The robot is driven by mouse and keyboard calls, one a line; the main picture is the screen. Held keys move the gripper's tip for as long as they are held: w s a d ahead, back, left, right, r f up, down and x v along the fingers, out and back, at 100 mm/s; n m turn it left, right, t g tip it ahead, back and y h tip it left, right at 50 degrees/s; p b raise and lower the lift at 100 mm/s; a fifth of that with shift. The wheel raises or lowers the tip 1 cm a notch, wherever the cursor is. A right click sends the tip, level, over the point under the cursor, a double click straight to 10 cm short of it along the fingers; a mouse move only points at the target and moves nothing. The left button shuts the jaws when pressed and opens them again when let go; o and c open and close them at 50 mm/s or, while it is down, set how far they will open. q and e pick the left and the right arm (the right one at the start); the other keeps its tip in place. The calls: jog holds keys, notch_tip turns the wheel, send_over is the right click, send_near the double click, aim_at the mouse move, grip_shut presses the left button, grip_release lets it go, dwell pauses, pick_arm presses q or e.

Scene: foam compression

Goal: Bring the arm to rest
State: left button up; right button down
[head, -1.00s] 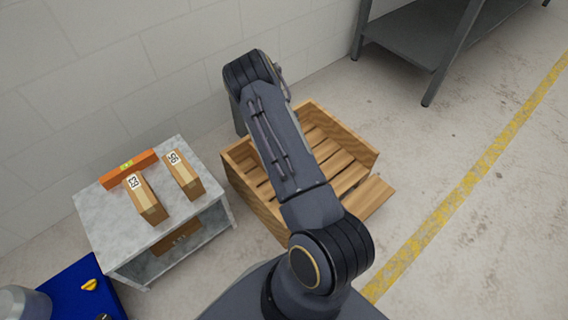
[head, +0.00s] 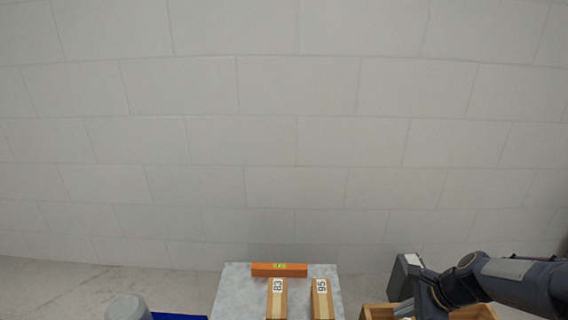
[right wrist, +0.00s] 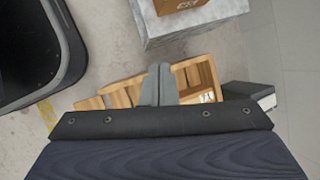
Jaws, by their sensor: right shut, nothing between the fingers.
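My right arm comes in from the right edge at the lower right of the head view. Its gripper (head: 404,309) is at the bottom of that view, over the wooden crate (head: 481,312). In the right wrist view the two grey fingers (right wrist: 158,84) are together and empty, with the slatted crate (right wrist: 205,72) below them. I cannot see them touching anything. My left gripper is not in view.
A grey cylinder (head: 128,308) stands by a blue surface (head: 178,317) at lower left. A block wall (head: 290,130) stands behind.

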jog(key=s+a+r+n+t, duration=0.1)
jog(key=s+a+r+n, duration=0.25)
jog(key=s+n, duration=0.3)
jog(key=s+a+r+n+p, duration=0.1)
jog(key=s+a+r+n, duration=0.3)
jog(key=n, duration=0.3)
jog(key=s+a+r+n+t, duration=0.1)
jog(key=s+a+r+n, duration=0.25)
jog(key=s+n, duration=0.3)
notch_tip(320, 180, up, 33)
jog(key=p, duration=3.2)
jog(key=shift+d+f+h+p, duration=0.2)
jog(key=shift+d+h+p, duration=0.1)
jog(key=shift+d+p, duration=0.1)
